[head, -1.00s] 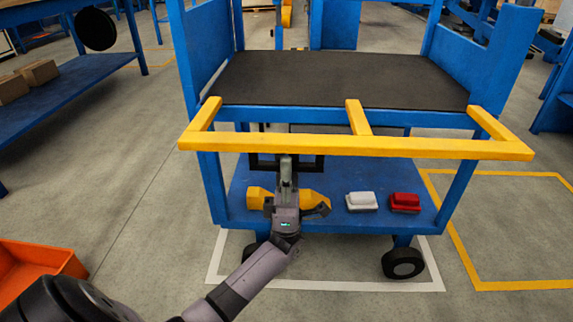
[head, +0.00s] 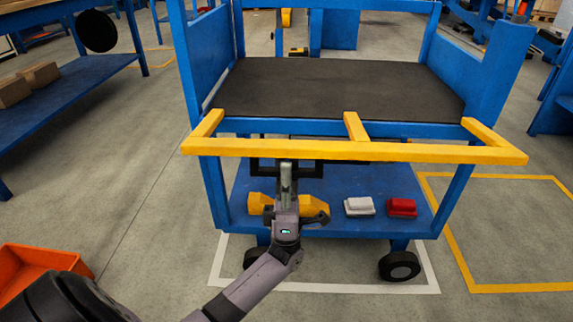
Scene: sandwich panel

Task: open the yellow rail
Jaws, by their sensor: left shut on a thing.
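The yellow rail (head: 430,153) runs across the front of the blue cart (head: 213,190), standing out from its dark top shelf (head: 340,88). A black handle (head: 310,170) hangs just below the rail, left of its middle. My left gripper (head: 287,167) reaches up from below and is shut at the handle, just under the rail. The rail and the gripper's own body hide the exact contact. My right gripper is not in view.
The cart's lower shelf holds a yellow object (head: 316,204), partly behind my gripper, a white box (head: 359,206) and a red box (head: 402,207). An orange bin (head: 40,262) stands at lower left. A blue table (head: 75,85) with cartons is at left.

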